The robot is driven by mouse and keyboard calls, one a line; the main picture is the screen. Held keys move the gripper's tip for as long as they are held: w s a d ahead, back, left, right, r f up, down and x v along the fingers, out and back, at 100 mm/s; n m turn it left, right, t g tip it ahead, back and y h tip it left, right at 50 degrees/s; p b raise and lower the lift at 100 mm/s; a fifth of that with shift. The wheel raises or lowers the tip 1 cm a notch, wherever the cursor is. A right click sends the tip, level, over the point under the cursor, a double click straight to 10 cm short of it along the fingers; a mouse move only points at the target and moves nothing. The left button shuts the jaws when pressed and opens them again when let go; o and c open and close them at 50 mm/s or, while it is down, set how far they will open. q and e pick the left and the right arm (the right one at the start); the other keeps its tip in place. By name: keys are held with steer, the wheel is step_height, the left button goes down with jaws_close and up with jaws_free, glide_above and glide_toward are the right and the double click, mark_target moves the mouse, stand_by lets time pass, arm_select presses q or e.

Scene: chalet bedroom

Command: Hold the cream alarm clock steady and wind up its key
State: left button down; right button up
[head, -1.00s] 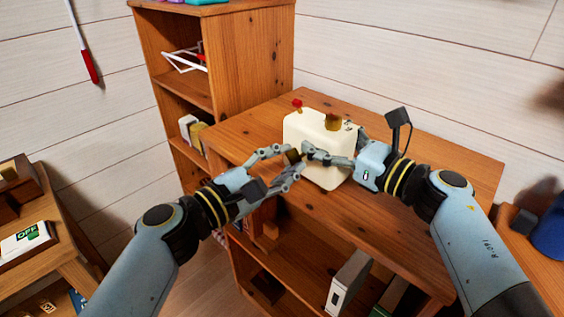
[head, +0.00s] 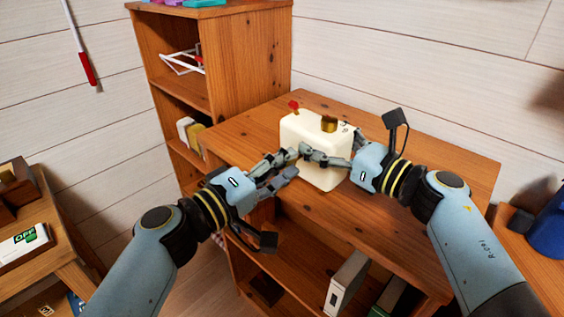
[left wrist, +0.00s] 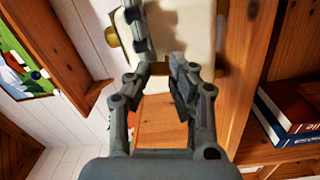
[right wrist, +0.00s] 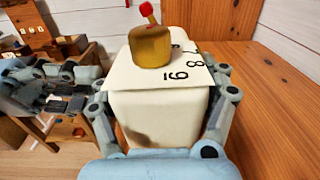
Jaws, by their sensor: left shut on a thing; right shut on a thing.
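The cream alarm clock (head: 308,131) stands upright on the wooden cabinet top, with a gold knob (head: 329,123) and a red tip (head: 294,105) above it. My right gripper (head: 322,158) is shut on the clock body from the right. In the right wrist view its fingers flank the clock (right wrist: 160,105), whose face shows black numerals. My left gripper (head: 296,162) is shut at the clock's near left side. In the left wrist view its fingertips (left wrist: 165,62) are close against the cream body (left wrist: 185,30). The key is hidden between or behind these fingers.
The wooden cabinet top (head: 430,165) is clear to the right of the clock. A taller shelf (head: 240,60) stands behind on the left. Binders (head: 345,283) stand in the cabinet below. A side table (head: 60,265) is at far left and a blue object (head: 550,235) at far right.

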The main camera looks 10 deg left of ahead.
steer(key=shift+r, duration=0.15)
steer(key=shift+w, duration=0.15)
steer(key=shift+d, duration=0.15)
arm_select(q)
steer(key=shift+w+a+f+m, duration=0.1)
steer(key=shift+f+m, duration=0.1)
steer(key=shift+m, duration=2.55)
steer(key=shift+a+f+m, duration=0.1)
steer(key=shift+f+m, duration=0.1)
steer(key=shift+m, duration=2.6)
steer(key=shift+w+a+f+m, duration=0.1)
steer(key=shift+f+m, duration=0.1)
steer(key=shift+m, duration=2.55)
arm_select(e)
steer(key=shift+w+f, duration=0.1)
steer(key=shift+f, duration=0.1)
arm_select(q)
steer(key=shift+r, duration=0.1)
steer(key=shift+r, duration=0.1)
arm_select(e)
steer(key=shift+f, duration=0.1)
arm_select(q)
steer(key=c, duration=0.8)
jaws_free()
steer(key=shift+d, duration=0.15)
